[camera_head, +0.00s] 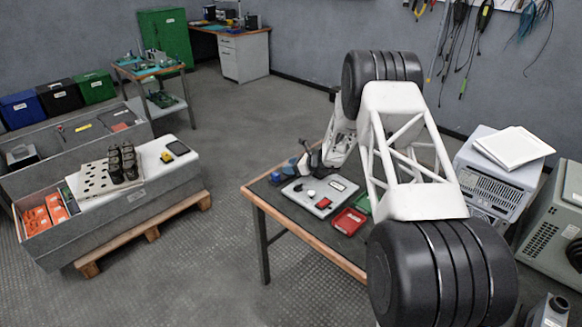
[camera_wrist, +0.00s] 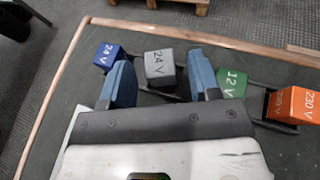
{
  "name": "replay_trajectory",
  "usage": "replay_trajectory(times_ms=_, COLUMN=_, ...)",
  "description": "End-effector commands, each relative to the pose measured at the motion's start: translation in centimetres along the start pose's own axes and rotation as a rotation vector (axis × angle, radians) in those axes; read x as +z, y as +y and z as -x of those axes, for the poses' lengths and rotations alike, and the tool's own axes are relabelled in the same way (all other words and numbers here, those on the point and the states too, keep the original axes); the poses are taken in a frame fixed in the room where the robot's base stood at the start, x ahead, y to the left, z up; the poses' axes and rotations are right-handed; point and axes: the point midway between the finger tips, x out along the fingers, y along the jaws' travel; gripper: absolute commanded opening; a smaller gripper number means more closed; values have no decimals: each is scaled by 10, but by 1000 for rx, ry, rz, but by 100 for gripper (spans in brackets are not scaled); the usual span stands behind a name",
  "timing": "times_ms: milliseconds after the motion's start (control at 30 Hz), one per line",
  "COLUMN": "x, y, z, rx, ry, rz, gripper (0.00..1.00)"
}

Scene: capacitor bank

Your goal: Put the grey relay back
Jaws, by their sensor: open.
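The grey relay (camera_wrist: 160,66), marked 24 V, stands on the workbench in the wrist view, in a row with other coloured relays. My gripper (camera_wrist: 159,58) is open, with its two blue fingers apart. The grey relay shows between the fingertips, and I see no finger closed on it. I cannot tell how far below or beyond the tips it is. In the head view my gripper (camera_head: 308,158) is over the far left part of the bench, and I cannot make out the grey relay clearly there.
A blue relay (camera_wrist: 107,56) is left of the grey one; a green relay (camera_wrist: 232,82) and an orange relay (camera_wrist: 297,104) are to the right. Dark bars run between them. A grey panel (camera_head: 308,203) and red tray (camera_head: 349,221) lie on the workbench (camera_head: 262,198).

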Motion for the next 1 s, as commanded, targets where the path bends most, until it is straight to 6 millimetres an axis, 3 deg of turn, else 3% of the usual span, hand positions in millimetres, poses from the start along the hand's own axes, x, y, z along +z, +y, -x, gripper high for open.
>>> replay_trajectory(times_ms=367, x=3, y=-1, z=11, rx=-1, ry=0, rz=1, gripper=57)
replay_trajectory(times_ms=1000, x=3, y=0, z=102, rx=-1, ry=0, rz=0, gripper=57)
